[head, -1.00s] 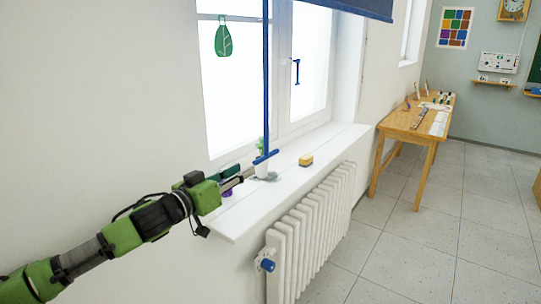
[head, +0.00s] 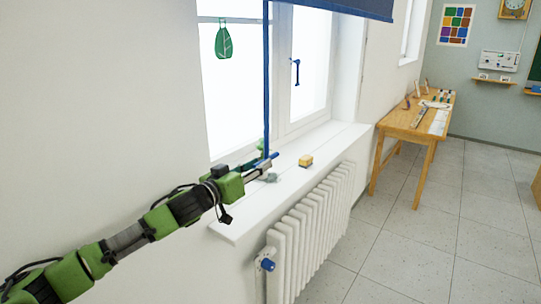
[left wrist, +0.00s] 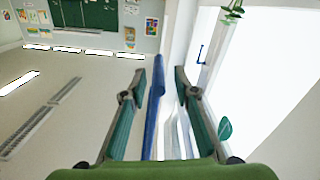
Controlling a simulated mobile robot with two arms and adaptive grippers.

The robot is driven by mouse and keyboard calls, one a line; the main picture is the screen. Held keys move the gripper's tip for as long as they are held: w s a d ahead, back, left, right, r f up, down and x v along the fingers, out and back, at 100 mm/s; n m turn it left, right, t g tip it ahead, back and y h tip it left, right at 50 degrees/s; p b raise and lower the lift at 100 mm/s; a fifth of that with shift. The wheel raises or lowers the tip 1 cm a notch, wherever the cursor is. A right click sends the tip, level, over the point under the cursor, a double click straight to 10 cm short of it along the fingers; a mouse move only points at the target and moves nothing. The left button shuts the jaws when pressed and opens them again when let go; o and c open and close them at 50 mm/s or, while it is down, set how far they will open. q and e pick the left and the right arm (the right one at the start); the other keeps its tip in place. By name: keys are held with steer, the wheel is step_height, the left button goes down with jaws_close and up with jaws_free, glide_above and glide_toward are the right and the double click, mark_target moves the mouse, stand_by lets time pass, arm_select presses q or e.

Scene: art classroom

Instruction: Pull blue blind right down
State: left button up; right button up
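The blue blind (head: 345,8) is rolled high over the window, and only its lower part shows at the top of the head view. A long blue pull strip (head: 266,80) hangs from it to a short blue crossbar (head: 273,156) just above the sill. My left gripper (head: 264,168) is at the crossbar, its fingers apart. In the left wrist view the blue pull piece (left wrist: 155,100) stands between the two open fingers of my left gripper (left wrist: 160,75). I cannot tell if either finger touches it. My right gripper is not in view.
The white sill (head: 312,150) holds a yellow and brown sponge (head: 305,161); a plant behind my gripper is mostly hidden. A white radiator (head: 310,225) stands below. A wooden table (head: 405,122) stands farther right. The floor between is clear.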

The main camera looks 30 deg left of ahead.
mark_target(271, 156)
arm_select(q)
steer(key=w+p, duration=0.1)
steer(key=w, duration=0.3)
steer(key=shift+d+r+p, duration=0.15)
steer(key=shift+r+p, duration=0.05)
steer(key=shift+p, duration=0.15)
steer(key=shift+w+d+f+p, duration=0.1)
steer(key=shift+w+p, duration=0.05)
steer(key=shift+w, duration=0.4)
steer(key=shift+w+f+p, duration=0.1)
steer(key=shift+w+p, duration=0.05)
steer(key=shift+w, duration=0.35)
steer(key=shift+d, duration=0.1)
jaws_close()
